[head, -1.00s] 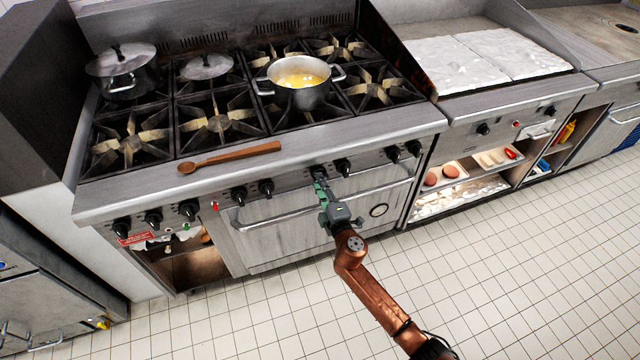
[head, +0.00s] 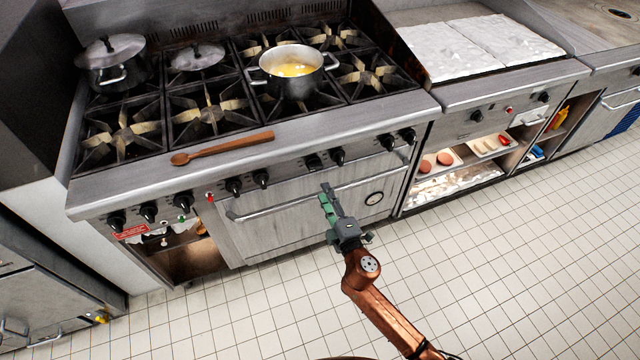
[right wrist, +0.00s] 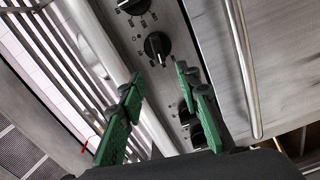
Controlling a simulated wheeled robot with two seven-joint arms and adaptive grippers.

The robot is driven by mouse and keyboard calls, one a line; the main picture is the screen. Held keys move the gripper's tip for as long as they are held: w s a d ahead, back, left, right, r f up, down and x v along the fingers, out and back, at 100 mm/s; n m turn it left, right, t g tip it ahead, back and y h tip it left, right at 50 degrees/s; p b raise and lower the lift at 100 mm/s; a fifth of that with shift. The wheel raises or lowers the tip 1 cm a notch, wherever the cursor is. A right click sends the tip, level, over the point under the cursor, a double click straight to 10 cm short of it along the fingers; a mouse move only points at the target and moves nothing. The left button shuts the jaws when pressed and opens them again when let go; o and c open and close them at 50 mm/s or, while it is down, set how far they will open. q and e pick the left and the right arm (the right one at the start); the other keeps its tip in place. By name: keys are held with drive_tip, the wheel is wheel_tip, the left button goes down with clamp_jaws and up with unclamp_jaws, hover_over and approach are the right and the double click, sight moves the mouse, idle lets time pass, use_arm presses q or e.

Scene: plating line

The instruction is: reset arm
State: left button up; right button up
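My right gripper (head: 329,196) is in front of the stove's oven door, below the row of knobs, apart from them. In the right wrist view its green-padded fingers (right wrist: 157,82) are spread with nothing between them. A black knob (right wrist: 157,47) shows beyond the fingertips in that view, with more knobs partly behind the right finger. In the head view, a stove knob (head: 313,162) is just above the gripper. My left gripper is not in view.
A wooden spoon (head: 225,148) lies on the stove's front ledge. The oven door handle (head: 270,212) sticks out near my right gripper. Tiled floor (head: 520,260) is clear at the right.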

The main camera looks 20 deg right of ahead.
drive_tip(key=shift+s, duration=1)
